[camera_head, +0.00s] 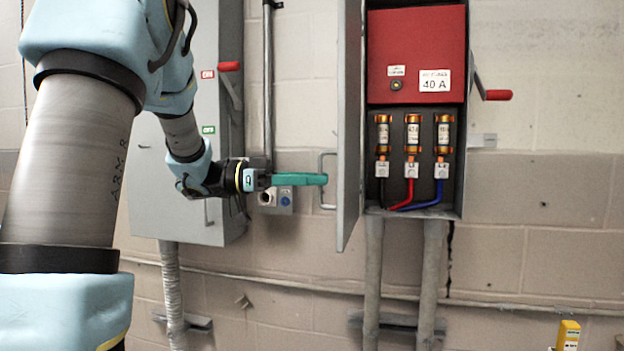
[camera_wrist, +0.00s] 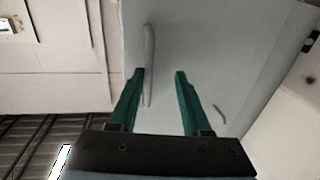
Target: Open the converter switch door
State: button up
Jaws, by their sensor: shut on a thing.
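The converter switch door (camera_head: 349,120) is a grey panel hinged at the left of a fuse box, seen nearly edge-on and swung well out from it. Its bar handle (camera_head: 322,200) stands on the door's left face. My gripper (camera_head: 326,179) reaches the handle from the left with teal fingers and is shut on it. In the wrist view the handle (camera_wrist: 149,50) runs between the fingertips, close against the left one, with the door face (camera_wrist: 215,50) behind. The exact contact with the right finger cannot be made out.
The open box (camera_head: 461,207) shows a red 40 A panel (camera_head: 416,55) and several fuses (camera_head: 412,135). A red-handled lever (camera_head: 497,95) sticks out at its right. Another grey cabinet (camera_head: 180,200) stands behind my arm at left. A small socket box (camera_head: 284,198) is on the wall below my gripper.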

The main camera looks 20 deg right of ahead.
jog(key=shift+a+f, duration=0.1)
jog(key=b+v, duration=0.4)
jog(key=v, duration=0.6)
jog(key=shift+w+a, duration=0.15)
jog(key=shift+a, duration=0.15)
